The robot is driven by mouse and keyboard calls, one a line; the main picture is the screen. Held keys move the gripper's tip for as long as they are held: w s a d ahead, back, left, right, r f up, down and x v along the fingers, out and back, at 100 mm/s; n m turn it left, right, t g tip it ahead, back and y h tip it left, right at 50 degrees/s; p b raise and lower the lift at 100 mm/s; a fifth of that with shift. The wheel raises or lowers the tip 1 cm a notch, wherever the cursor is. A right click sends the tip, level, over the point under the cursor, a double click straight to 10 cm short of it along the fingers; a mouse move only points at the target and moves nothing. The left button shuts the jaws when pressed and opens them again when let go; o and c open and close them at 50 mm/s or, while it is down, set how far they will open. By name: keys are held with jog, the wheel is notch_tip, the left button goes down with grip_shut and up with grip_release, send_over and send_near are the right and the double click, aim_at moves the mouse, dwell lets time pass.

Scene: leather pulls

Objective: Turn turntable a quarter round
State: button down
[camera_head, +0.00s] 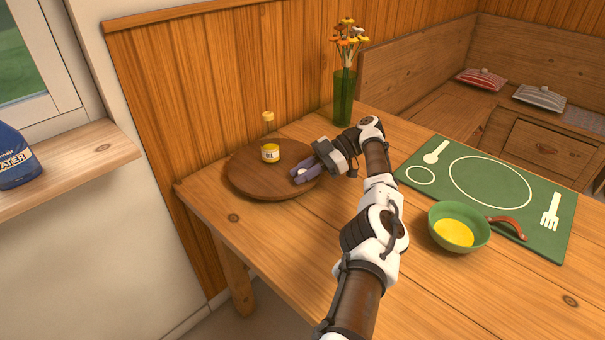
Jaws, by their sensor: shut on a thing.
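The turntable (248,182) is a round dark brown wooden disc lying flat at the left end of the table. A small jar (270,154) with a yellow and white surface stands on it near the middle. My gripper (300,174) reaches in from the right, over the turntable's right part. Its purple-grey fingers are shut on a small pale piece (302,172) near the turntable's right rim. The fingers hide most of this piece, and I cannot tell whether it is fixed to the disc.
A green flower vase (343,98) stands at the back. A green placemat (490,180) and a green bowl (458,227) lie right of my arm. The table's front left is clear.

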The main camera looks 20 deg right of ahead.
jog(key=shift+f, duration=0.1)
jog(key=c, duration=1.3)
grip_release()
notch_tip(320, 180, up, 20)
jog(key=p, duration=0.6)
